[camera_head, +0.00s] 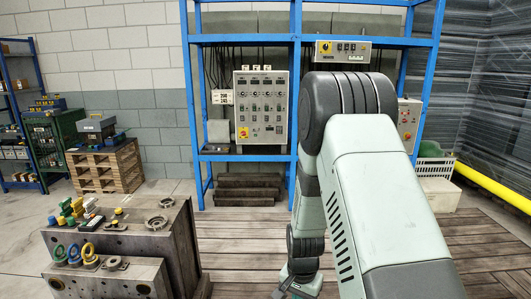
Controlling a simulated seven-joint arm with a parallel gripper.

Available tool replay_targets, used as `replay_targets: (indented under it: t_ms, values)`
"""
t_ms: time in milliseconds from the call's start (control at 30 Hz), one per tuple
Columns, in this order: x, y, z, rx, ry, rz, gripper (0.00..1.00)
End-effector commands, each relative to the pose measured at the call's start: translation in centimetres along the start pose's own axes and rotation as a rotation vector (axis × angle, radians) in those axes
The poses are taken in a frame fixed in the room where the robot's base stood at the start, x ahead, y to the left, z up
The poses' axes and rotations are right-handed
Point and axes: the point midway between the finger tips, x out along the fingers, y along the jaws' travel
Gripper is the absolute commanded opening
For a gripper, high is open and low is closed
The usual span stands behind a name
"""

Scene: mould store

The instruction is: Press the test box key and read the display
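No single thing is clearly marked as the test box, and no key or lit reading can be made out at this size. A grey control panel (262,107) with dark windows, several knobs and a yellow switch stands on the blue rack. A smaller pale box (342,51) with a yellow knob and small windows sits higher on the rack. Another pale box (408,123) with a red button is partly hidden behind my arm. My arm fills the centre right and bends down to the bottom edge.
Dark steel blocks (118,238) at front left carry coloured clamps, rings and eye bolts. The blue rack (188,75) stands behind. Wooden pallets (106,168) with grey cases are at left. A pale crate (437,192) and yellow rail (492,187) are at right. Plank floor between looks clear.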

Motion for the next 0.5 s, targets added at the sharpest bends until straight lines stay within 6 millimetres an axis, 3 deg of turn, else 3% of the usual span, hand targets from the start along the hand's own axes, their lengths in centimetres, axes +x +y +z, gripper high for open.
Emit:
replay_targets:
  t_ms: [500]
  values:
    - [0.78, -0.02, -0.04, 0.000, 0.001, -0.001, 0.00]
